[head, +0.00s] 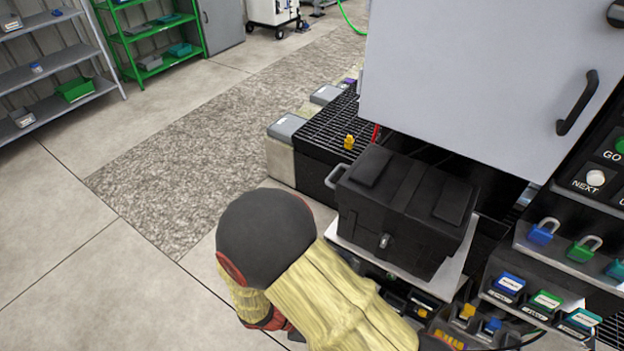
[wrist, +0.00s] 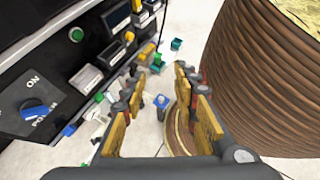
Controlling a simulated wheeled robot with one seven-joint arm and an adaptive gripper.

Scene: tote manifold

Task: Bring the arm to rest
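My gripper (wrist: 157,100) is open in the wrist view, with its two yellow-padded fingers apart and nothing held between them. Pale floor and small coloured items show beyond the gap. In the head view my arm, in its yellow sleeve and with a dark rounded joint, reaches across the bottom centre. It is bent in front of the bench, and the fingers are hidden there.
A black tote (head: 405,215) with its lid shut stands on a light platform right of my arm. A grey cabinet door (head: 480,75) hangs above it. Padlocks (head: 541,231) and tag bins line the right. A control panel (wrist: 75,75) fills the wrist view's left. Floor at left is clear.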

